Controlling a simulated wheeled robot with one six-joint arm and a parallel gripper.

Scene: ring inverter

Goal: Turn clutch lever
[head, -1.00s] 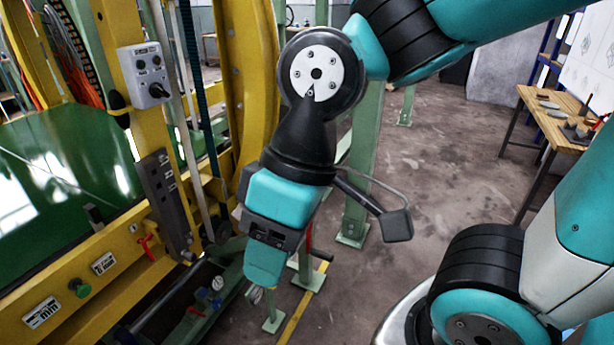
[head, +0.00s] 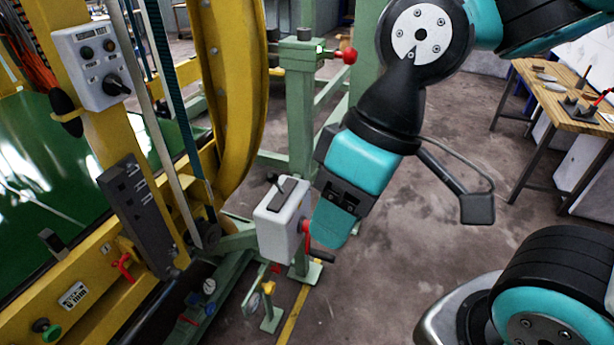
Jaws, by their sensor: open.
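My gripper (head: 328,232) is open, pointing down beside the right side of a light grey box (head: 280,220). The box has a small dark lever (head: 284,185) on top and a red crank with a black handle (head: 316,249) on its right side. My gripper tip overlaps the crank's upper part in this view; I cannot tell whether they touch. A small red lever (head: 123,266) sits on the yellow frame at the lower left. No label tells me which of these is the clutch lever.
A grey control box (head: 90,65) with a black knob is on a yellow post. A green post (head: 300,110) with a red ball knob (head: 349,56) stands behind the grey box. A wooden table (head: 560,95) stands at the right. The floor between is clear.

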